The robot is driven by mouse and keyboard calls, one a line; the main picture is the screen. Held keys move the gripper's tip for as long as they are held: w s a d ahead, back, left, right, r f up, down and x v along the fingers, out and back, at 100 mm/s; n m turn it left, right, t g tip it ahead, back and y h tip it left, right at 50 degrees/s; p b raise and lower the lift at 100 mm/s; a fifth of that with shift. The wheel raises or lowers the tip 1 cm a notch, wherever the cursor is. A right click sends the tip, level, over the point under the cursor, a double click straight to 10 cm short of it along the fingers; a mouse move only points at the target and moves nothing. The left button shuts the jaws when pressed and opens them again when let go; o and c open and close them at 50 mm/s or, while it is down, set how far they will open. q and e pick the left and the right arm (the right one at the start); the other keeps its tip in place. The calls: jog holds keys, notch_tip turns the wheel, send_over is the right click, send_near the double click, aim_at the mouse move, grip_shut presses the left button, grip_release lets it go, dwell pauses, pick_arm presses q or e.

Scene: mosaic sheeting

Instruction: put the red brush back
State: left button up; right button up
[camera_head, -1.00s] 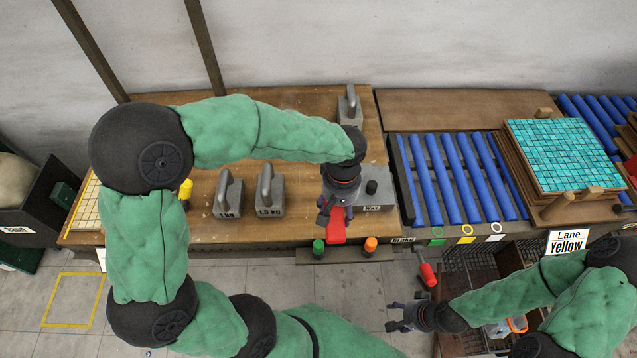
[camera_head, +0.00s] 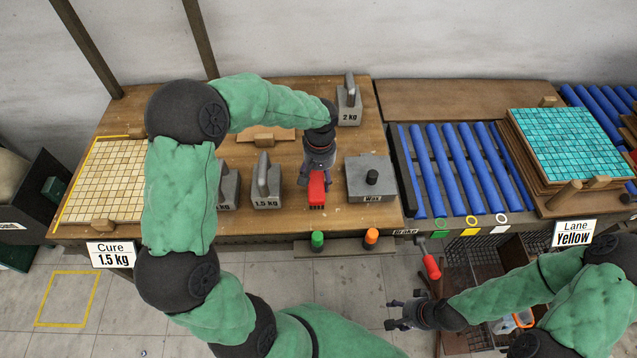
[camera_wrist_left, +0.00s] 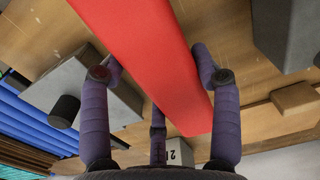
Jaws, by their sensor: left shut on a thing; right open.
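The red brush (camera_head: 317,191) is in my left gripper (camera_head: 312,176), over the wooden bench between the 1.5 kg weight and the grey Wax block. In the left wrist view the red brush (camera_wrist_left: 150,55) runs between the fingers of my left gripper (camera_wrist_left: 160,75), which are shut on it. I cannot tell whether the brush touches the bench. Its far end is cut off by the wrist view's edge. My right gripper (camera_head: 400,315) is open and empty at the lower right, in front of the bench, near the red-handled lever.
The Wax block (camera_head: 370,180) with a black knob stands right of the brush. The 1.5 kg weight (camera_head: 266,185) stands left, the 2 kg weight (camera_head: 349,105) behind. Green (camera_head: 317,240) and orange (camera_head: 371,238) buttons sit at the front edge. Blue rollers (camera_head: 450,170) lie right.

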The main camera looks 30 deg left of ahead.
pick_arm(q)
jog(key=shift+w+a+f+b, duration=0.1)
jog(key=shift+f+b, duration=0.2)
jog(key=shift+f, duration=0.65)
jog(key=shift+w+a+f+b, duration=0.1)
jog(key=shift+f+b, duration=0.15)
jog(key=shift+f, duration=0.65)
jog(key=shift+f, duration=0.15)
jog(key=o, duration=1.2)
notch_tip(320, 180, up, 12)
jog(key=p, duration=0.3)
jog(key=shift+w+r+p, duration=0.15)
jog(key=shift+r+p, duration=0.05)
jog(key=shift+p, duration=0.2)
